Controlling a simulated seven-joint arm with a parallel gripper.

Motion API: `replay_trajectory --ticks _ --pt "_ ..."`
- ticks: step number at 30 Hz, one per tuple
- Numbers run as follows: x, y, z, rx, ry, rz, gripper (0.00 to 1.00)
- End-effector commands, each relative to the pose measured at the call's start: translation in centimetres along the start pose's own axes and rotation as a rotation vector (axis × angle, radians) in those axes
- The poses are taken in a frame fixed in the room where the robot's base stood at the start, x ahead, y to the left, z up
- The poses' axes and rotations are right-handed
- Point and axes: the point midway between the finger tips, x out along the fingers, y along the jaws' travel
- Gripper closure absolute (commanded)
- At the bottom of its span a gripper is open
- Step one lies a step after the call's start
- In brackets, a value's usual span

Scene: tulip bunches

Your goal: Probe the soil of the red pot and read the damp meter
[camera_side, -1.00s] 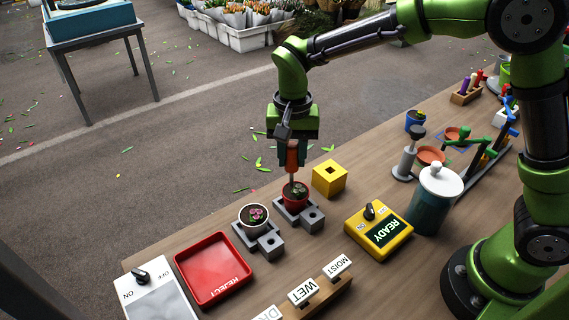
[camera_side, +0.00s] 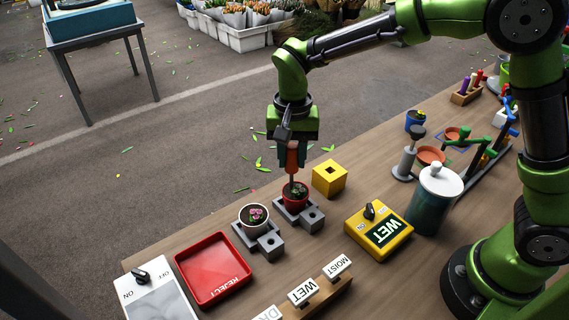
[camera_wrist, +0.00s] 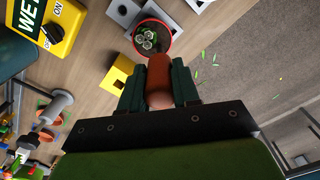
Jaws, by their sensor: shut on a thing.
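The red pot (camera_side: 295,200) with a small dark plant stands on a grey holder at the table's far edge; it also shows in the wrist view (camera_wrist: 139,42). My gripper (camera_side: 291,160) is shut on the orange-brown handle of the probe (camera_side: 291,155), right above the red pot. The handle fills the middle of the wrist view (camera_wrist: 159,80). The probe's thin shaft runs down into the pot; its tip is hidden. The yellow damp meter (camera_side: 379,230) lies to the right of the pot, its dark display reading "WET". The meter is partly in the wrist view (camera_wrist: 58,27).
A white pot (camera_side: 254,217) with a pink flower stands left of the red pot. A yellow block (camera_side: 330,179) with a square hole is close on the right. In front are a red REJECT tray (camera_side: 213,268) and signs reading WET (camera_side: 303,291) and MOIST (camera_side: 337,266).

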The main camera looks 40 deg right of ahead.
Motion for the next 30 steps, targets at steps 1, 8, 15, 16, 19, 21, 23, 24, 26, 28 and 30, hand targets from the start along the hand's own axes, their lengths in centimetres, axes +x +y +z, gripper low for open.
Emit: replay_trajectory --ticks 1,8,15,16,19,21,23,24,26,28,30 --pt "-0.3 0.0 0.0 0.0 0.001 -0.001 1.0" --pt "-2.2 -0.1 0.0 -0.001 0.001 -0.002 1.0" --pt "-4.1 -0.1 0.0 0.0 0.002 -0.003 1.0" --pt "-4.4 -0.1 0.0 -0.001 0.002 -0.004 1.0" --pt "-5.2 -0.1 -0.1 -0.001 0.003 -0.003 1.0" --pt "-5.7 -0.1 0.0 0.0 0.001 -0.002 1.0" --pt "-6.2 -0.1 0.0 0.0 0.002 -0.003 1.0" --pt "-6.4 -0.1 0.0 0.0 0.001 -0.003 1.0" --pt "-6.7 0.0 0.0 -0.001 0.002 -0.003 1.0" --pt "-6.9 0.0 0.0 -0.001 0.002 -0.002 1.0" --pt "-7.0 0.0 0.0 -0.001 0.001 -0.001 1.0"
